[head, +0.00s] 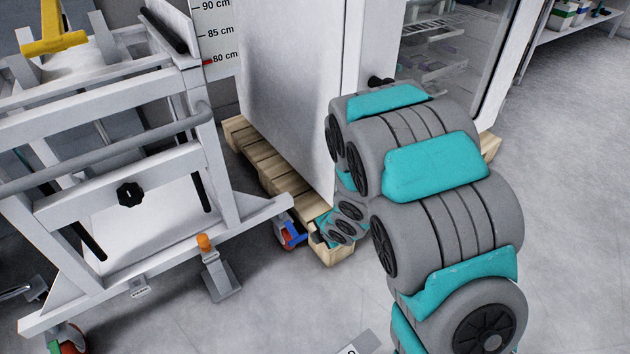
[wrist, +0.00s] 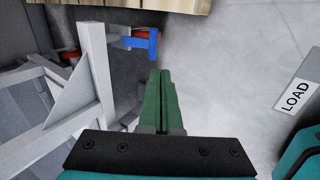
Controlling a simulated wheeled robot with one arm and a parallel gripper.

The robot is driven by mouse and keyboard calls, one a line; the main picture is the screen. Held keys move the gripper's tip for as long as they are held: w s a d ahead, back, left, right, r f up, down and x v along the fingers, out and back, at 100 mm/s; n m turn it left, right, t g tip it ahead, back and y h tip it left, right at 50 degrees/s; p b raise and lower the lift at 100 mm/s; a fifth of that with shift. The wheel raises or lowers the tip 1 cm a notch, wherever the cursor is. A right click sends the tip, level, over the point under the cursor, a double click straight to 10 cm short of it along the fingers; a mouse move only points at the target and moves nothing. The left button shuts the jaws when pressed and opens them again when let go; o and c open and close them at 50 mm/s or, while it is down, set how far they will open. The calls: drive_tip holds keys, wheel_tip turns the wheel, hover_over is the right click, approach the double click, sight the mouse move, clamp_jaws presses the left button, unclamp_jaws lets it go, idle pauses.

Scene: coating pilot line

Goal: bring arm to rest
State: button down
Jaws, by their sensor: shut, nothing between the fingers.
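My gripper (wrist: 161,104) shows in the wrist view as two green fingers closed together, with nothing between them. It points down toward the grey floor, beside a white frame leg and a blue and red caster. In the head view my grey and teal arm fills the right of the picture, bent over in front of a white cabinet. The fingers themselves are hidden behind the arm there.
A white wheeled frame (head: 180,235) stands at the left, close to my arm's end. A white cabinet (head: 290,90) on a wooden pallet (head: 270,165) stands behind. A LOAD sign (wrist: 295,97) shows at the right of the wrist view. Open floor (head: 575,150) lies at the right.

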drive_tip(key=s+d+r+m+g+h+p, duration=0.1)
drive_tip(key=s+d+r+m+h+p, duration=0.4)
drive_tip(key=d+r+m, duration=0.95)
drive_tip(key=s+r+m+g, duration=0.3)
drive_tip(key=s+r+m, duration=0.2)
drive_tip(key=s, duration=0.9)
drive_tip(key=s+r+m+g+y+p, duration=0.1)
drive_tip(key=s+r+m+g, duration=0.2)
drive_tip(key=s+r, duration=0.7)
drive_tip(key=s+a+m, duration=0.1)
drive_tip(key=s+m, duration=0.1)
drive_tip(key=s, duration=0.2)
drive_tip(key=shift+s+r, duration=0.2)
drive_tip(key=shift+s, duration=0.15)
